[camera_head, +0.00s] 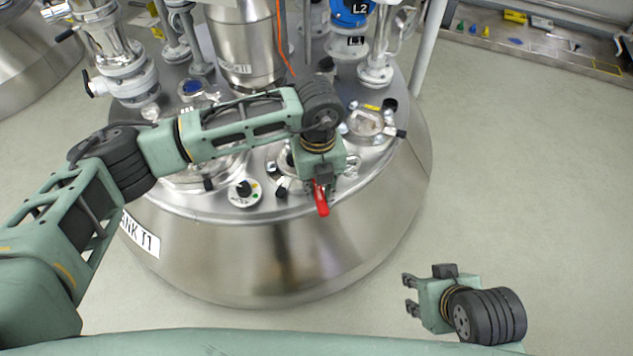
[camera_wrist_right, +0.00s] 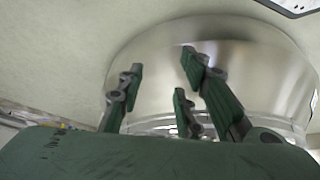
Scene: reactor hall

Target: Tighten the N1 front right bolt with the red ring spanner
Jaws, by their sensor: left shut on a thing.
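My left gripper (camera_head: 319,184) is above the front right of the tank lid, pointing down, and is shut on the red ring spanner (camera_head: 321,202). The spanner's red end sticks out towards the lid's front edge; its other end is hidden. A flanged nozzle (camera_head: 279,180) sits behind and left of this gripper, partly covered by it. I cannot read an N1 label, and the front right bolt cannot be made out. My right gripper (camera_head: 408,293) is open and empty, away from the tank at the lower right. Its spread fingers show in the right wrist view (camera_wrist_right: 160,88).
The steel tank (camera_head: 270,260) fills the middle, with pipes, a blue-topped unit (camera_head: 350,12) and a clamped sight port (camera_head: 367,122) on its lid. A tool ledge (camera_head: 540,40) lies at the back right. The right floor is clear.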

